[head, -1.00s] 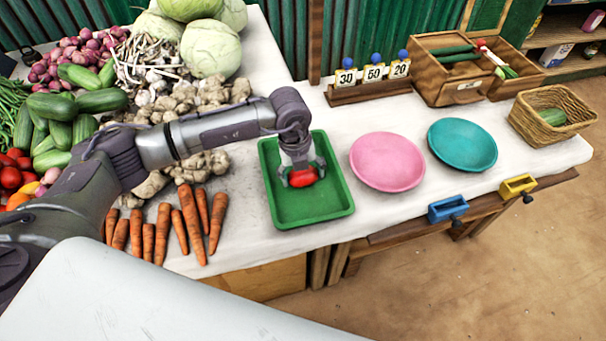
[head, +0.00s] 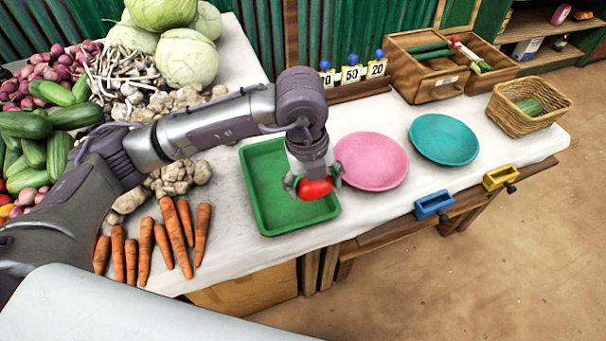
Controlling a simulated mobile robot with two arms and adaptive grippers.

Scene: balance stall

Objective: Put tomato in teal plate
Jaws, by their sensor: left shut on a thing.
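A red tomato (head: 315,189) is held in my left gripper (head: 313,186), which is shut on it. In the head view the gripper and tomato appear over the right part of the green tray (head: 265,215), and the tomato looks lifted off it. The teal plate (head: 444,139) lies on the white table to the right, past the pink plate (head: 371,160), and looks empty. My right gripper is not in view.
Carrots (head: 175,235) lie left of the tray, with heaped vegetables behind. Number cards (head: 351,76) and a wooden box (head: 430,67) stand behind the plates. A wicker basket (head: 528,106) is at the right. Blue (head: 433,204) and yellow (head: 500,177) drawers sit at the front edge.

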